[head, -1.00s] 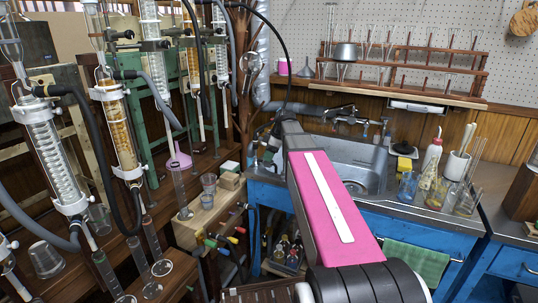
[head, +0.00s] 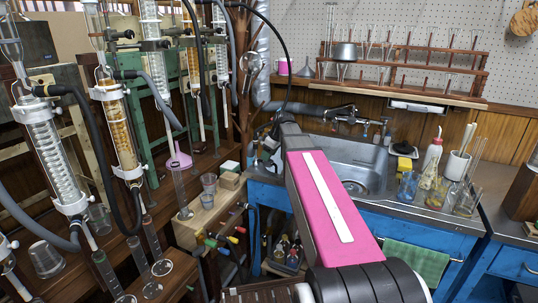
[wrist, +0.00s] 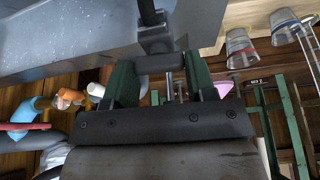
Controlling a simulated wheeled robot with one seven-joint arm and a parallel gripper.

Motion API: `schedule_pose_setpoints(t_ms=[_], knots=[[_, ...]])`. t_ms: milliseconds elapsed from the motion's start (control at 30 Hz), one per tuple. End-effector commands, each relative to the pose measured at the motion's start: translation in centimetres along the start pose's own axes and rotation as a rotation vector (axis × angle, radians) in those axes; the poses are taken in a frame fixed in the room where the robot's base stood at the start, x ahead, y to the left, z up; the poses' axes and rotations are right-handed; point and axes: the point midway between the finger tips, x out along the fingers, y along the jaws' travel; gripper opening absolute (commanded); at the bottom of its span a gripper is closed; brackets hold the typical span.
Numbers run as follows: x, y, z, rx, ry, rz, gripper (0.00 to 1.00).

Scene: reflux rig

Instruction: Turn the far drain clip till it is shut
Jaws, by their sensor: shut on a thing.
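In the wrist view my gripper (wrist: 160,80) has its two green fingers closed on the ends of a short grey bar (wrist: 160,63), which looks like the drain clip. The bar sits under a dark block and a black rod (wrist: 148,12), beside a broad grey surface. A thin metal pin shows below the bar, between the fingers. How far the clip is turned cannot be told. In the head view my arm reaches to the far end of the bench by the sink (head: 345,165), and its links hide the fingertips and the clip.
Glass condensers (head: 118,125) with black and grey hoses stand close on the left. Glass beakers (head: 208,184) and a pink funnel (head: 178,160) stand left of my arm. A yellow sponge (head: 402,149) and glassware (head: 438,190) are right of the sink.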

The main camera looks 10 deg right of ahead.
Motion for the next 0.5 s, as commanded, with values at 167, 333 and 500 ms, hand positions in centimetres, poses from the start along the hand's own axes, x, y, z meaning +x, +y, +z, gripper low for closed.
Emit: schedule_pose_setpoints(t_ms=[167, 333, 500], knots=[[-0.02, 0.0, 0.0, 0.001, 0.001, 0.0, 0.77], [-0.01, 0.0, 0.0, 0.0, 0.0, 0.0, 0.77], [-0.48, 0.01, 0.0, 0.0, 0.001, 0.0, 0.77]])
